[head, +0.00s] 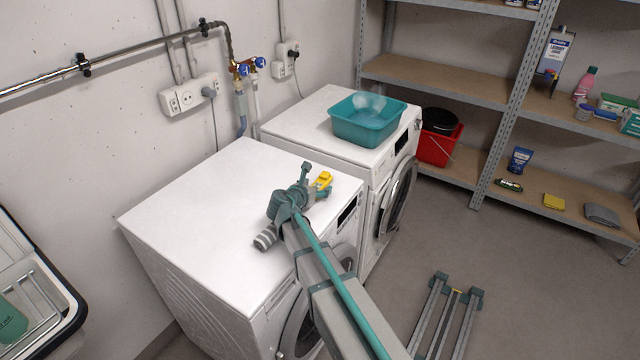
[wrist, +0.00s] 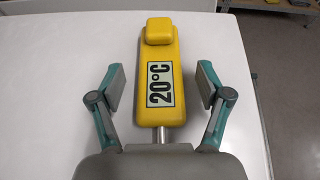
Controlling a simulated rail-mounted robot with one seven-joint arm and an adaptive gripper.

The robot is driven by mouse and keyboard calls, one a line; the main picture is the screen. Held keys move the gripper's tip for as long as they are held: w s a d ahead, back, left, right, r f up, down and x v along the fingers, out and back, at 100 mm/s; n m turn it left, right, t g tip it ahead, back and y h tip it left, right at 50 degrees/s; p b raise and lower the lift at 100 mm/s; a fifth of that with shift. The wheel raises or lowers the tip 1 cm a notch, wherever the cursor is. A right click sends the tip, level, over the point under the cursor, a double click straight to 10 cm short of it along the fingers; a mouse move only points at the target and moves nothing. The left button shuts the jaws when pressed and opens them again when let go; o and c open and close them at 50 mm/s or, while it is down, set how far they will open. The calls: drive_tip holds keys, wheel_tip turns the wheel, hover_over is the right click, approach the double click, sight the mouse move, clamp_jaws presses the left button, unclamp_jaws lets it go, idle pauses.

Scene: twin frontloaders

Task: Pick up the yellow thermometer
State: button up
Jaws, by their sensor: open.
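The yellow thermometer (wrist: 158,110) lies on the white top of the near washing machine (head: 190,205). In the wrist view its label reads 20°C and a short metal stem points toward my gripper. In the head view only a small yellow part of the thermometer (head: 324,179) shows beside my gripper. My gripper (wrist: 160,85) is open, with one finger on each side of the thermometer and a gap to both. In the head view my gripper (head: 318,180) is low over the machine's front right area. I cannot tell how high the fingers are above the surface.
A teal basin (head: 360,130) stands on the second washing machine (head: 300,125), right behind. Metal shelves (head: 440,80) at the right hold bottles, a red bucket (head: 437,145) and cloths. An open cooler-like box (head: 70,300) is at the lower left. The near machine's left top is clear.

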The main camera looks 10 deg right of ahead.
drive_tip(key=c, duration=1.3)
drive_tip(key=shift+o, duration=0.2)
drive_tip(key=shift+r, duration=0.1)
